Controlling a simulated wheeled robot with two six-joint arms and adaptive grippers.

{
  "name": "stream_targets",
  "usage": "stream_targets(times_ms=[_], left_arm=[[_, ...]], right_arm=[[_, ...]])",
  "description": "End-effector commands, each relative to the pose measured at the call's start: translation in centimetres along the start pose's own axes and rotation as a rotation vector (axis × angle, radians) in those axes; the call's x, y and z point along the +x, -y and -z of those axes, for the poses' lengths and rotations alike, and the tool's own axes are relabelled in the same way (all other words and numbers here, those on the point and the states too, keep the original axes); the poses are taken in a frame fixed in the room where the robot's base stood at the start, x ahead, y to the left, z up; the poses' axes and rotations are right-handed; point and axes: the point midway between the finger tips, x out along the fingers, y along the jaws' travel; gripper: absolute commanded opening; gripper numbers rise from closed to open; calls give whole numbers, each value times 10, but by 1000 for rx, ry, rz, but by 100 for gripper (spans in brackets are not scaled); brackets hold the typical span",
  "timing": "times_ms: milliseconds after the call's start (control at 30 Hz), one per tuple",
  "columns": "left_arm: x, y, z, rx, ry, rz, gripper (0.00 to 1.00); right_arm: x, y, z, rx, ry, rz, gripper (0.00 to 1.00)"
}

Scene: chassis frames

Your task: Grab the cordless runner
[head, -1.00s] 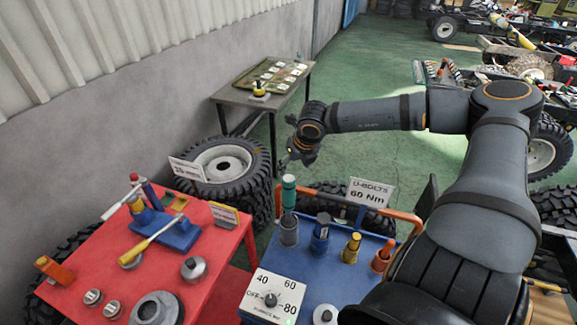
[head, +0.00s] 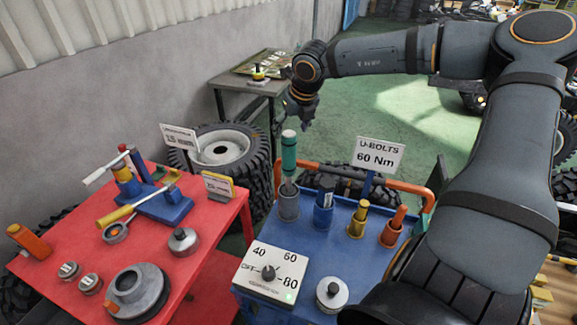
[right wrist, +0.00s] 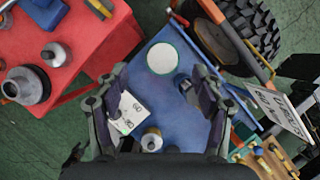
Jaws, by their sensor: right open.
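The likely cordless runner is an upright tool with a green body (head: 289,152), standing in a grey cup on the blue cart (head: 335,255). I cannot confirm its name from the frames. In the right wrist view, its round pale top with a green rim (right wrist: 163,58) faces the camera, just beyond and between the fingers. My right gripper (head: 298,115) is open and empty, pointing down, and appears above and behind the green tool in the head view. Its two fingers (right wrist: 157,88) show spread in the right wrist view. My left gripper is not in view.
Beside the green tool stand a dark blue holder (head: 324,203), a yellow piece (head: 358,220) and an orange piece (head: 393,228). A U-BOLTS sign (head: 378,155) and orange rail (head: 405,187) edge the cart. A dial box (head: 270,273) sits in front. A red table (head: 205,225) stands left.

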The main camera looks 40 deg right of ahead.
Motion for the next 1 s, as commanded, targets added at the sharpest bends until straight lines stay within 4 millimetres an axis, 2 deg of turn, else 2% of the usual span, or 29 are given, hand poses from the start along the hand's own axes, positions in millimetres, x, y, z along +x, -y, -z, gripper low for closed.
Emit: stream_targets(times_ms=[100,200,233,300,500,700,1000], left_arm=[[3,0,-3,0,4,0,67],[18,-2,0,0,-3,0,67],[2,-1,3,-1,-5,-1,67],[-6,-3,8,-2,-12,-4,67],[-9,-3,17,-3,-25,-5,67],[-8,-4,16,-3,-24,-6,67],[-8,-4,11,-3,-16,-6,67]], right_arm=[[4,0,0,0,-1,2,68],[23,2,1,-1,-2,5,68],[19,2,-3,-2,-5,4,68],[29,2,-3,-1,-7,3,68],[50,2,-2,-1,-2,1,68],[51,1,-2,-1,0,-1,68],[51,1,-2,0,-1,-1,28]])
